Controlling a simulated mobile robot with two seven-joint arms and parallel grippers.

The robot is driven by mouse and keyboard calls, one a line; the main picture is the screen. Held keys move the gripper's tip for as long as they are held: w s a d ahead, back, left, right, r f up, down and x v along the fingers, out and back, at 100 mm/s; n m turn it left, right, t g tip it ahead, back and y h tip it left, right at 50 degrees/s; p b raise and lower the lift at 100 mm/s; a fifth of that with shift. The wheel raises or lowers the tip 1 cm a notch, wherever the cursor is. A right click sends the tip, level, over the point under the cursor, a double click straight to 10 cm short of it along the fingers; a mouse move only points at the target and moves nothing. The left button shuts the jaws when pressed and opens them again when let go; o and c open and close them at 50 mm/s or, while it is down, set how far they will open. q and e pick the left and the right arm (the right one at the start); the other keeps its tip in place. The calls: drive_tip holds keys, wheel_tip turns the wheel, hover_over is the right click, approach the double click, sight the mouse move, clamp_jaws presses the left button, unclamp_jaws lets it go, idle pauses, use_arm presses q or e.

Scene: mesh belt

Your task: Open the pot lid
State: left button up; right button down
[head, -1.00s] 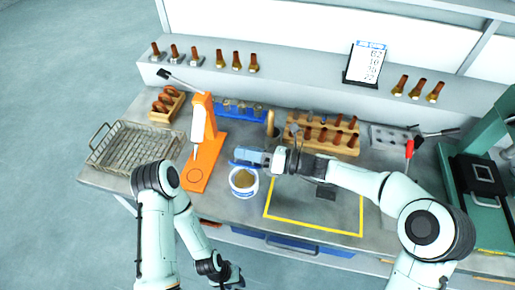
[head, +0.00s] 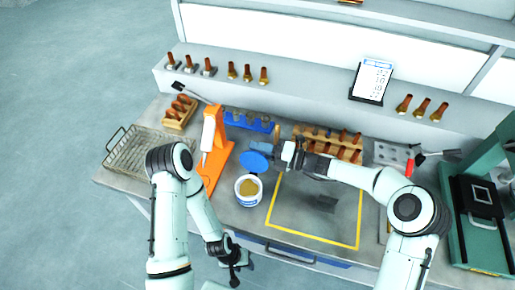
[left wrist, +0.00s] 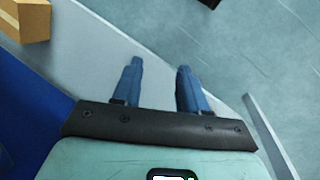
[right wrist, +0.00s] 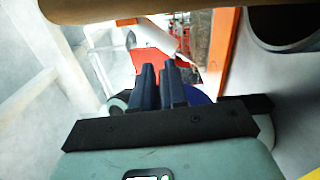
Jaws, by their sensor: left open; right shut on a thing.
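The pot (head: 247,194) is a small white tub with a blue label and tan contents, standing uncovered on the bench. Its round blue lid (head: 256,162) is off it, just behind the pot's rim in the head view. My right gripper (head: 262,147) is shut on the lid. In the right wrist view its fingers (right wrist: 160,82) are close together, with part of the blue lid (right wrist: 200,98) behind them; the gripped spot is hidden. My left gripper (head: 236,270) is low in front of the bench, open and empty, as its parted fingers (left wrist: 159,80) show.
An orange stand (head: 216,165) is left of the pot, and a wire basket (head: 145,150) is further left. A blue rack (head: 247,121) and a wooden rack (head: 330,148) stand behind. A yellow-outlined area (head: 300,215) lies right of the pot, mostly clear.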

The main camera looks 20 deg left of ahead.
drive_tip(key=shift+w+d+f+m, duration=0.1)
drive_tip(key=shift+w+f+m, duration=0.05)
drive_tip(key=shift+f+m, duration=0.4)
drive_tip(key=shift+f, duration=0.15)
drive_tip(key=c, duration=1.2)
unclamp_jaws()
drive_tip(key=shift+c, duration=0.2)
drive_tip(key=shift+r, duration=0.3)
drive_tip(key=d, duration=1.3)
drive_tip(key=shift+d, duration=0.2)
